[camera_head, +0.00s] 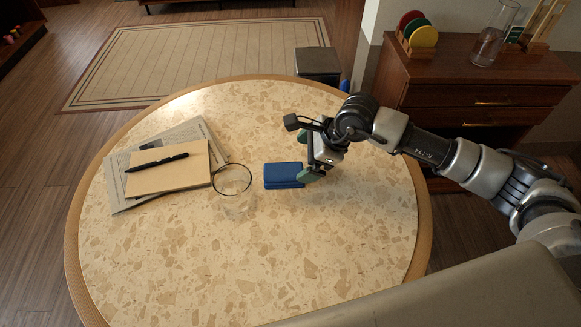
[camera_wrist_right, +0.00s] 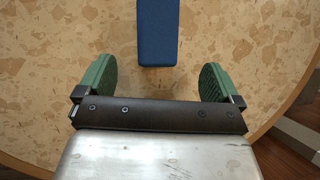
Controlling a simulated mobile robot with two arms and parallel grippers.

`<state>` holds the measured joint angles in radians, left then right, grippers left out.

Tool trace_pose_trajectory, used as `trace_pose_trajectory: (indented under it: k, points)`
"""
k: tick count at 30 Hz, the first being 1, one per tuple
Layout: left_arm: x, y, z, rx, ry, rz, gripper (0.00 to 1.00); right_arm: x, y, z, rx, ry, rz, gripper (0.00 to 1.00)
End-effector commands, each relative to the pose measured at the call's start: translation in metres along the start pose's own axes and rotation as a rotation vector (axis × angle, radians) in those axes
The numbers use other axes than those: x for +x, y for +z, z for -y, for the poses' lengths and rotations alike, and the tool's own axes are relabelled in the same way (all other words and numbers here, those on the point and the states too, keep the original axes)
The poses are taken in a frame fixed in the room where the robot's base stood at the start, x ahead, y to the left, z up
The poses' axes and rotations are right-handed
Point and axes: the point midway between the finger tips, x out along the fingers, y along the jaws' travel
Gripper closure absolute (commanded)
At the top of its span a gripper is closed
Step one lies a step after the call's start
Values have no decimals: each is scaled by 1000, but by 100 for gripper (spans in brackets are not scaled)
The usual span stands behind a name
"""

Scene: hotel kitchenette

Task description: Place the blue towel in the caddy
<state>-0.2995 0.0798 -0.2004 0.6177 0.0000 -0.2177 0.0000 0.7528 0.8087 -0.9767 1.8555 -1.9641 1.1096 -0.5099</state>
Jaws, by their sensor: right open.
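The blue towel (camera_head: 283,176), a folded flat block, lies on the round speckled table (camera_head: 190,265) right of the glass. My right gripper (camera_head: 306,158) is at the towel's right end, its fingers pointing left. In the right wrist view the towel (camera_wrist_right: 158,35) lies ahead of the two green fingers, in line with the gap (camera_wrist_right: 157,75) between them. The gripper is open and empty. I cannot make out a caddy for certain. My left gripper does not show.
Papers, a tan notebook (camera_head: 180,174) and a black pen (camera_head: 157,162) lie farther left. A grey box (camera_head: 318,62) stands beyond the table. The table's front is clear. A wooden cabinet (camera_head: 480,95) stands right.

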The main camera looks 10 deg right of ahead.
Motion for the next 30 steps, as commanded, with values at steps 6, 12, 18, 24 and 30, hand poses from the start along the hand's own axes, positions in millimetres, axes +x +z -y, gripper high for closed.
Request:
trace_pose_trajectory:
  k: [6, 12, 18, 24, 30]
  points:
    - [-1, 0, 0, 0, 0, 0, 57, 24, 0, 0, 2, 0, -1, 5]
    - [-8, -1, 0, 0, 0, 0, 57, 45, 7, -3, 1, 2, 0, 5]
    - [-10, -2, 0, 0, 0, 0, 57, 72, 9, -4, 2, 1, -2, 5]
    - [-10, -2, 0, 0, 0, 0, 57, 78, 8, -4, 0, -1, -1, 5]
    - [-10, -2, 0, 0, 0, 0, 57, 77, 8, -4, 0, -1, -1, 20]
